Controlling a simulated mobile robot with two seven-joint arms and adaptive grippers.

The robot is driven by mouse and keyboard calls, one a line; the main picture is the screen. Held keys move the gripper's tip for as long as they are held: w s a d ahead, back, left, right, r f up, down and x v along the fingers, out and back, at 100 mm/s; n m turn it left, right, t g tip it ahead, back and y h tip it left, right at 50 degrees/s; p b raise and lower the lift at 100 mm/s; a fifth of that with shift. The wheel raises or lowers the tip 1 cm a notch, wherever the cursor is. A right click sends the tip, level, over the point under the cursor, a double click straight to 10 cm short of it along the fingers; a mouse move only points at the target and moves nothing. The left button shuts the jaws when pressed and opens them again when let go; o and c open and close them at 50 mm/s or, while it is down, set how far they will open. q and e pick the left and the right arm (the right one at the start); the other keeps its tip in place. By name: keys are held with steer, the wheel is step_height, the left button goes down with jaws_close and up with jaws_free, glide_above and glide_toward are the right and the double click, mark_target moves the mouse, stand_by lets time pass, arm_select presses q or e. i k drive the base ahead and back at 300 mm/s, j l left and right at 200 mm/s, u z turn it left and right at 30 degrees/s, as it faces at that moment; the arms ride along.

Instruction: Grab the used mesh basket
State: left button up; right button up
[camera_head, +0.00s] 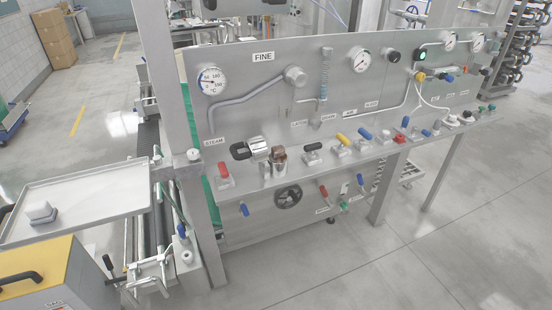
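I cannot clearly make out a mesh basket. A small brownish metal piece (280,155) stands at an upright silver cylinder (267,171) on the ledge of the grey panel. It may be the used basket, but it is too small to tell. A silver and black cylindrical part (251,149) lies sideways just left of it, touching or very close. Neither of my grippers is in view.
The steel panel (330,100) carries gauges, pipes and several coloured valve handles. A metal tray (100,190) at the left holds a small whitish block (41,212). A yellow-topped cabinet (40,262) stands in the lower left corner. The floor at right is clear.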

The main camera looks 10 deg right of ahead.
mark_target(278, 155)
steer(key=i+l+u, duration=0.1)
steer(key=u, duration=0.25)
steer(key=l+u, duration=0.4)
steer(key=i+l+u, duration=0.15)
steer(key=l, duration=0.35)
steer(key=l+u, duration=0.2)
steer(key=l, duration=1.35)
steer(key=i+u, duration=0.05)
